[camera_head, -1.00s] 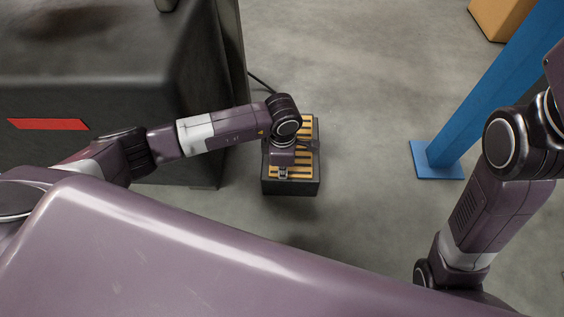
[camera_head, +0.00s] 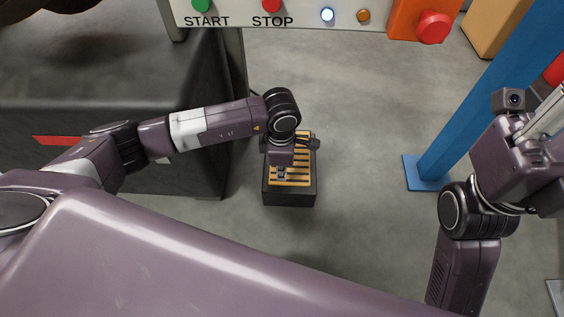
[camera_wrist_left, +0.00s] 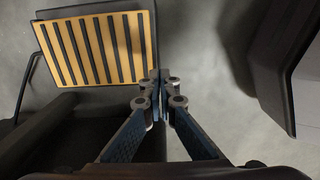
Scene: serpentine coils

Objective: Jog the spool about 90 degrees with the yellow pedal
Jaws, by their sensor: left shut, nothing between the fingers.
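The pedal (camera_head: 303,168) has yellow slats on a black block and stands on the floor in the head view. In the left wrist view its slatted top (camera_wrist_left: 95,48) lies upper left. My left gripper (camera_head: 281,173) points down over the near part of the pedal, and my wrist hides part of the slats. In the left wrist view its fingertips (camera_wrist_left: 160,80) are together and empty, beside the pedal's right edge. I cannot tell whether they touch it. My right arm is raised at the right edge of the head view; its finger state is unclear. I cannot make out the spool clearly.
A control panel (camera_head: 300,14) with START and STOP buttons and a lit white lamp (camera_head: 327,15) spans the top. A dark machine housing (camera_head: 190,110) stands left of the pedal. A blue post (camera_head: 470,110) stands right. Grey floor (camera_head: 365,110) between is clear.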

